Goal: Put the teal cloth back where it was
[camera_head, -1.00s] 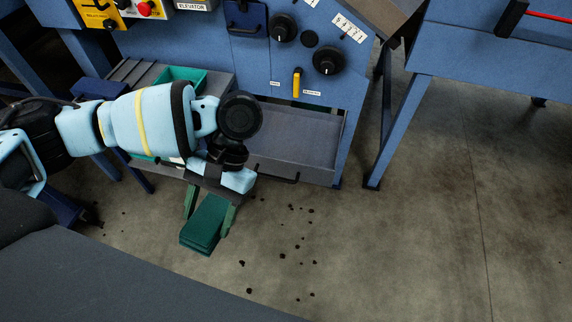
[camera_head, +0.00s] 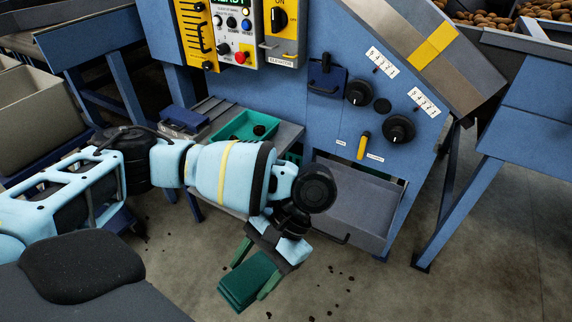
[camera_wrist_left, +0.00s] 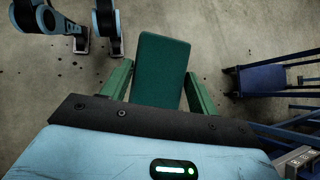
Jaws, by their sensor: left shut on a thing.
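The teal cloth (camera_head: 248,281) is a folded, dark green-teal block held between the green fingers of my left gripper (camera_head: 256,272). In the head view it hangs above the concrete floor, in front of the machine and below its shelf level. In the left wrist view the cloth (camera_wrist_left: 160,70) stands out lengthwise between the two fingers of my left gripper (camera_wrist_left: 160,85). My right gripper is not in the head view.
A teal tray (camera_head: 236,126) with a dark lump in it sits on a grey side shelf (camera_head: 284,137) of the blue machine. An open grey drawer (camera_head: 350,206) is right of my gripper. Dark crumbs lie on the floor. A control panel (camera_head: 235,28) is above.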

